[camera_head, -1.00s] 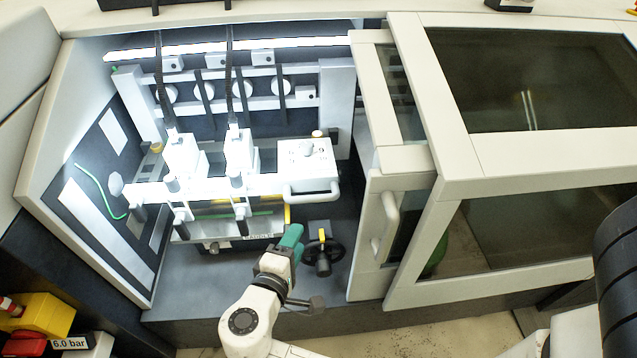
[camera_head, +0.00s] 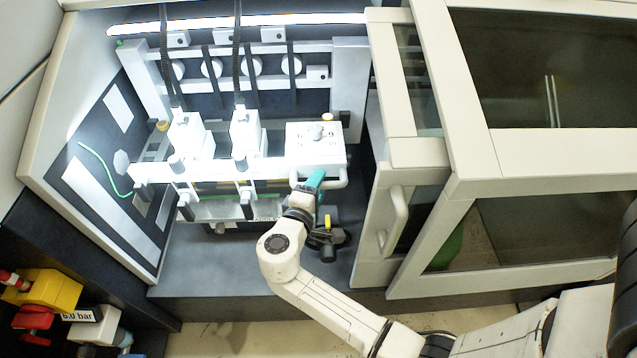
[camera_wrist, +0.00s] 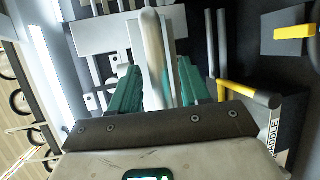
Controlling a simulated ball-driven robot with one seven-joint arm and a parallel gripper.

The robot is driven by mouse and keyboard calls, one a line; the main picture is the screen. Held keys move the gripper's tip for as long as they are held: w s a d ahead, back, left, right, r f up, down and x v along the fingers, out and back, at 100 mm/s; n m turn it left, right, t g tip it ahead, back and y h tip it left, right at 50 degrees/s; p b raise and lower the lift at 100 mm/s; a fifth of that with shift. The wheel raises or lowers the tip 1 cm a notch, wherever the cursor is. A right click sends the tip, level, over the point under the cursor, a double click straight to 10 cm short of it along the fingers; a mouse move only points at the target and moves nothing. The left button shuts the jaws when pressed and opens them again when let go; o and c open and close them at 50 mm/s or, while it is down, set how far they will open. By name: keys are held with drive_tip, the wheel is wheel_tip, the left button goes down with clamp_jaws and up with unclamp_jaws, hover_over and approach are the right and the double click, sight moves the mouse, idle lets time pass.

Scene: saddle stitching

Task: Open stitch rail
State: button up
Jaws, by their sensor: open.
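The stitch rail is a white bar (camera_head: 228,172) across the machine bay, carrying two white stitching heads (camera_head: 186,138). At its right end is a white block (camera_head: 313,143) with a bar handle (camera_head: 336,183) along its front. My gripper (camera_head: 314,180) reaches up to this handle, its green fingers at the handle's left part. In the wrist view, the pale handle bar (camera_wrist: 154,60) lies between the two green fingers of my gripper (camera_wrist: 150,90). The fingers are apart, with gaps visible beside the bar. Whether either touches it cannot be told.
A black knob with a yellow mark (camera_head: 327,236) sits just below the gripper. A sliding guard with a handle (camera_head: 394,220) stands right of the bay. Air fittings (camera_head: 50,290) are at lower left.

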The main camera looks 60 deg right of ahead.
drive_tip(key=shift+w+d, duration=0.1)
drive_tip(key=shift+d, duration=0.35)
drive_tip(key=shift+f, duration=0.1)
clamp_jaws()
idle(0.3)
